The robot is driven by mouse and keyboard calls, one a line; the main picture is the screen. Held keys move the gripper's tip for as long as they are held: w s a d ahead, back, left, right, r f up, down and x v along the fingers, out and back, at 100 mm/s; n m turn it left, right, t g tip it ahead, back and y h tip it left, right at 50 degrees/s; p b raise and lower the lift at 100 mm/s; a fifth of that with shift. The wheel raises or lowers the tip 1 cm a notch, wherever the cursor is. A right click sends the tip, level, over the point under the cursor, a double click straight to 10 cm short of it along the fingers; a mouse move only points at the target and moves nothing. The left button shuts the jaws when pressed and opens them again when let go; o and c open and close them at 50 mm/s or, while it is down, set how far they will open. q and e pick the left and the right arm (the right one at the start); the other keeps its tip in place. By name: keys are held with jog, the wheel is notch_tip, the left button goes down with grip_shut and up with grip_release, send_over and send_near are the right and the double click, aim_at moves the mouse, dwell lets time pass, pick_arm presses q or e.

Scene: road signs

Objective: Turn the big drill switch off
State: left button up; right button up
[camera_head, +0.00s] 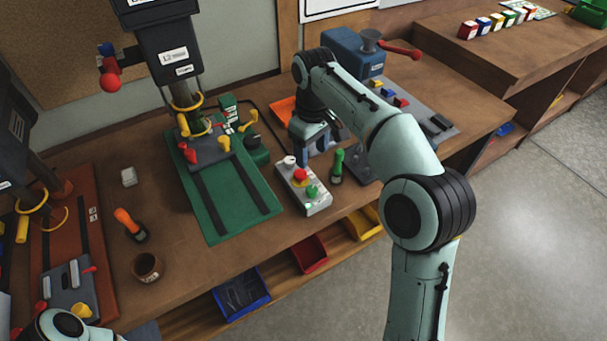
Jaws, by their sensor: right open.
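A tall dark drill press (166,45) with a red-knobbed lever stands on a green base (225,195) at centre left. A second drill press (18,130) stands on a brown-red base at the left edge, partly cut off. I cannot read which one is labelled big. A grey control box (318,204) with a red button (299,175), a green button and a white knob lies right of the green base. My right gripper (318,157) is open, points down and is just behind this box, apart from its buttons. My left arm shows only at the bottom left; its gripper is out of view.
A green-handled tool (338,165) lies right of the box. A blue machine (352,52) with a red handle stands behind my right arm. An orange-handled tool (124,218) and a brown cup (147,267) are at the left. Coloured bins (310,254) sit below the front edge.

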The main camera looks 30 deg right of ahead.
aim_at(312, 189)
jog(key=f+b, duration=0.1)
jog(key=f, duration=0.7)
jog(key=f+b, duration=0.1)
jog(key=f, duration=0.3)
jog(key=shift+s+d+f+b, duration=0.1)
jog(key=shift+s+f+b, duration=0.05)
jog(key=shift+s+b, duration=0.15)
jog(key=shift+f, duration=0.45)
pick_arm(q)
jog(key=s+f, duration=0.3)
jog(key=shift+f, duration=0.3)
pick_arm(e)
jog(key=c, duration=1)
